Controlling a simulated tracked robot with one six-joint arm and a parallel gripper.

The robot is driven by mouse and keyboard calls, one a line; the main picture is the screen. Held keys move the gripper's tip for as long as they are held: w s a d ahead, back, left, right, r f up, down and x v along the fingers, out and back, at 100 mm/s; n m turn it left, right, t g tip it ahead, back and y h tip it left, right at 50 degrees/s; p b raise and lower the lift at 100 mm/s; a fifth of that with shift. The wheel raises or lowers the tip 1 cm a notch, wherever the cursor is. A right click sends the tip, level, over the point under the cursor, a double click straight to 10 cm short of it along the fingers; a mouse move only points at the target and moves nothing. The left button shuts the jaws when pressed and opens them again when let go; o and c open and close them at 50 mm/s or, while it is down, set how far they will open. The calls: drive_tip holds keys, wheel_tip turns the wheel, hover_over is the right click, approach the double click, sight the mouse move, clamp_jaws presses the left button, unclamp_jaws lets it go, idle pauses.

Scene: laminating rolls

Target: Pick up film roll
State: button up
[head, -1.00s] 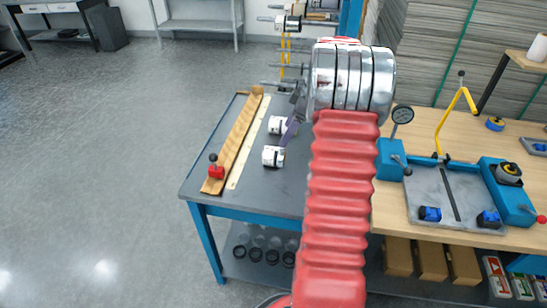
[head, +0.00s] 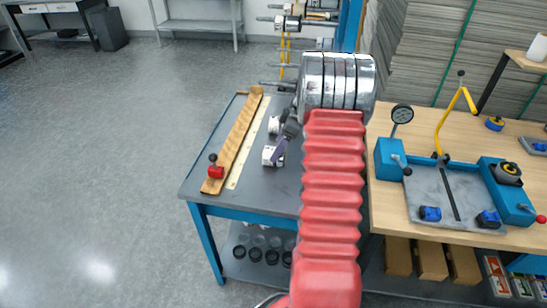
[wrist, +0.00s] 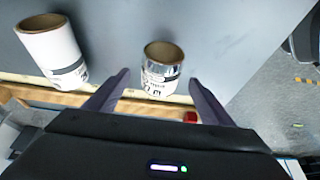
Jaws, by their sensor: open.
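Two small white film rolls stand on the grey bench top: the far one (head: 274,126) and the near one (head: 270,157). In the wrist view the near roll (wrist: 162,72) has an open brown core and a printed, shiny label. It shows between the fingertips of my gripper (wrist: 160,80). The far roll (wrist: 52,50) lies to the left, outside the fingers. My gripper (head: 284,146) is open and empty, with purple-grey fingers, by the near roll in the head view. I cannot tell whether a finger touches it. My arm hides the bench to the right.
A wooden strip (head: 236,140) with a red knob (head: 215,171) runs along the bench's left side. A wooden worktable with a blue-and-grey fixture (head: 440,190) stands on the right. Rods with rolls (head: 295,22) stand behind. The bench's front left is clear.

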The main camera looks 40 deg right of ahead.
sight(273, 149)
drive_tip(key=shift+w+a+f, duration=0.1)
drive_tip(key=shift+f, duration=0.15)
drive_tip(key=shift+x, duration=2.6)
drive_tip(key=shift+c, duration=0.2)
drive_tip(key=c, duration=1.2)
drive_tip(key=shift+c, duration=0.2)
drive_tip(key=shift+r, duration=0.1)
wheel_tip(273, 149, up, 10)
drive_tip(key=shift+f, duration=0.1)
